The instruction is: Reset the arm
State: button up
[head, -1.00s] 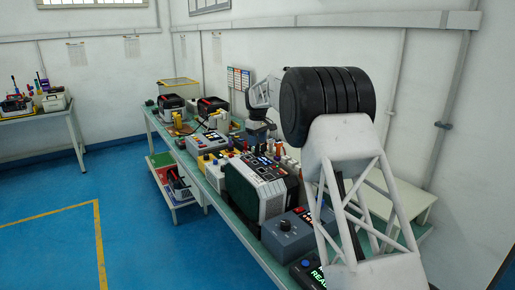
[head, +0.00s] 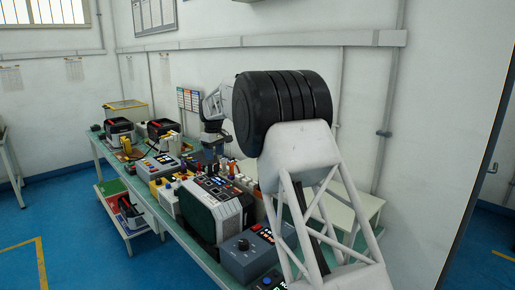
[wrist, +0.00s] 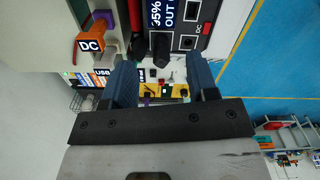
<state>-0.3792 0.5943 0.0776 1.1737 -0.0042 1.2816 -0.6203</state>
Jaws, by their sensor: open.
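My gripper (wrist: 161,78) is open, with its two blue fingers apart and nothing held between them in the wrist view. In the head view my arm reaches out over the workbench (head: 182,240), and its far end is small and partly behind the black arm joint. In the wrist view a panel with black knobs and a "35% OUT" label (wrist: 165,14) lies beyond the fingers. I cannot tell whether a finger touches anything.
The bench is crowded with a black and grey instrument (head: 214,209), a blue-grey box with a knob (head: 249,255), and several connectors. A lower shelf (head: 126,224) stands at its left. A wall is behind; blue floor is free at left.

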jog(key=s+d+r+m+t, duration=0.1)
jog(key=s+d+r+m, duration=0.35)
jog(key=s+d, duration=0.95)
jog(key=s+d+r+m, duration=0.1)
jog(key=s+d+r, duration=0.7)
jog(key=s+d, duration=0.6)
jog(key=s+d+f+m, duration=0.2)
jog(key=s+d+f, duration=0.1)
jog(key=s, duration=1)
jog(key=s+d+f+m+t, duration=0.1)
jog(key=s+d+f, duration=0.3)
jog(key=s, duration=1)
jog(key=s+d+f+m, duration=0.3)
jog(key=s+d+f, duration=0.1)
jog(key=s, duration=0.9)
jog(key=shift+s+d+f, duration=0.2)
jog(key=shift+s+f, duration=0.05)
jog(key=shift+f, duration=0.45)
